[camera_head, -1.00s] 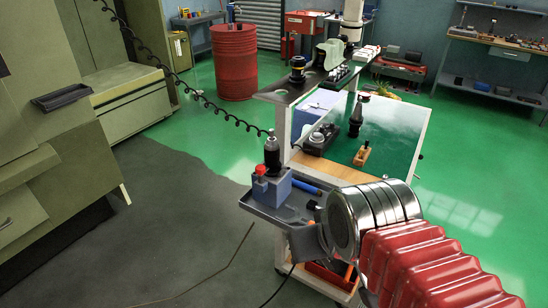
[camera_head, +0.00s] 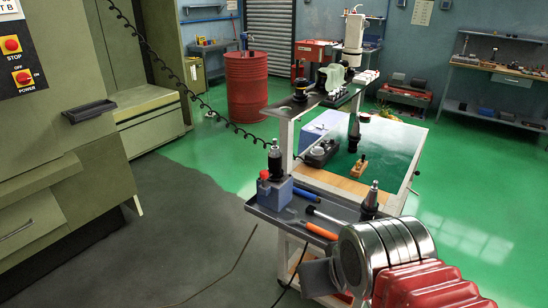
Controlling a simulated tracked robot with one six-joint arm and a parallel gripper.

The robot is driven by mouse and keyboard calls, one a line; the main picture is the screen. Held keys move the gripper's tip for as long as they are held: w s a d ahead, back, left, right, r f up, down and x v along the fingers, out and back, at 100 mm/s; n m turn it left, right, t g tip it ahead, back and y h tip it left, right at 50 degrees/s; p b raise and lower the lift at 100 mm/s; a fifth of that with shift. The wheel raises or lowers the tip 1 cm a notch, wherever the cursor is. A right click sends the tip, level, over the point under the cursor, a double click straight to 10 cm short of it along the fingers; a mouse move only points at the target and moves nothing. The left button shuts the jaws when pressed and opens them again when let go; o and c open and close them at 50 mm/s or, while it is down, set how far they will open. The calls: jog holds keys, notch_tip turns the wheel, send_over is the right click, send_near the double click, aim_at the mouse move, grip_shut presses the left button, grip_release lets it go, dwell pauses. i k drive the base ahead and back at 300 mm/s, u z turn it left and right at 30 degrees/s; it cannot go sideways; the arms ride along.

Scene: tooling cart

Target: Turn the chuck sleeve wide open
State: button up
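A dark upright chuck (camera_head: 275,160) with a lighter, narrower top stands in a blue-grey block (camera_head: 274,193) on the cart's grey tray, at the left end. I take its dark upper part as the sleeve; its jaws are too small to make out. My arm, with metal rings and a red ribbed cover, fills the lower right. A grey part at its end, which seems to be my gripper (camera_head: 318,277), hangs low by the tray's front edge, right of and below the chuck and apart from it. Its fingers cannot be made out.
The tray (camera_head: 262,211) also holds a blue-handled tool (camera_head: 304,195), an orange-handled tool (camera_head: 320,230) and a tapered holder (camera_head: 370,198). A red knob (camera_head: 264,174) sits by the block. A coiled cord (camera_head: 180,88) hangs behind. Floor left of the cart is clear.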

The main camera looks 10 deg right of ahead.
aim_at(275, 160)
jog(key=i, duration=0.65)
jog(key=u, duration=0.45)
jog(key=i, duration=0.75)
jog(key=u, duration=0.4)
